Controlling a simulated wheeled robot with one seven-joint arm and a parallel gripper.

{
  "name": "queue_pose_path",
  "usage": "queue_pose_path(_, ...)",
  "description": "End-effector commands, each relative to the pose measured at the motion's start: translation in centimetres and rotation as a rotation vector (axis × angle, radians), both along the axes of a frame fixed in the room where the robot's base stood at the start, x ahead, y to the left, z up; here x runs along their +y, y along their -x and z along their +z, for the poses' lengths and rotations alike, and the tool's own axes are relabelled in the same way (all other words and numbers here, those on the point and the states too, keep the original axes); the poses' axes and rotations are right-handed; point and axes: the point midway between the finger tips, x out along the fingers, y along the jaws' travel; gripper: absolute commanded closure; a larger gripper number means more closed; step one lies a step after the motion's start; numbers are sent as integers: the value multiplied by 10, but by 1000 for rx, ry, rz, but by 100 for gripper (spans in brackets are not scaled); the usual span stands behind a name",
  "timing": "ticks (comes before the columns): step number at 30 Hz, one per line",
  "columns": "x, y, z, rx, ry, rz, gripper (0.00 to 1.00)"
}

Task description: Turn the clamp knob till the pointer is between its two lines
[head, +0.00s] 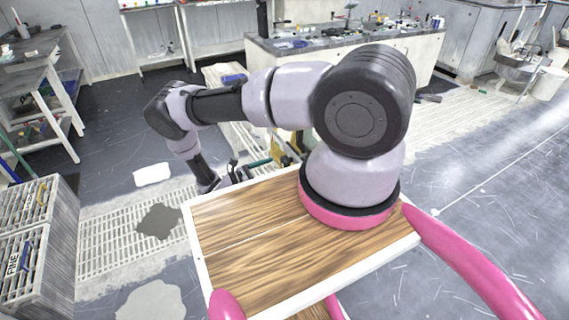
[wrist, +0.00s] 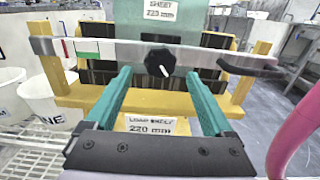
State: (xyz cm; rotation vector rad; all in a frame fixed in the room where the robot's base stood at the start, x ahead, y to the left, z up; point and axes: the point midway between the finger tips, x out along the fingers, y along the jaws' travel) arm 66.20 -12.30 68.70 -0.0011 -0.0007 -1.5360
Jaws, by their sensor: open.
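In the wrist view the clamp knob (wrist: 160,64) is round and black with a white pointer stripe slanting to the lower right. It sits on a grey metal bar (wrist: 215,58) across a yellow frame. A strip (wrist: 88,48) with white, green and red marks is at the bar's left end; I cannot tell which marks are the two lines. My gripper (wrist: 158,75) is open, its two green fingers left and right of the knob, with clear gaps in the picture. Whether the tips reach the knob's depth is unclear. In the head view the knob cannot be made out.
A dark handle (wrist: 250,66) is at the bar's right end. White buckets (wrist: 45,100) stand at left. In the head view, a workbench (head: 345,55) stands behind.

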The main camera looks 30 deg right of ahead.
Motion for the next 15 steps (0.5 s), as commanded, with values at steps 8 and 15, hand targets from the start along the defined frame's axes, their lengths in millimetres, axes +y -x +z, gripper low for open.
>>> queue_pose_path(8,-48,-2,0,-1,-1,-2,13)
queue_pose_path(15,-63,-2,0,-2,-2,0,13)
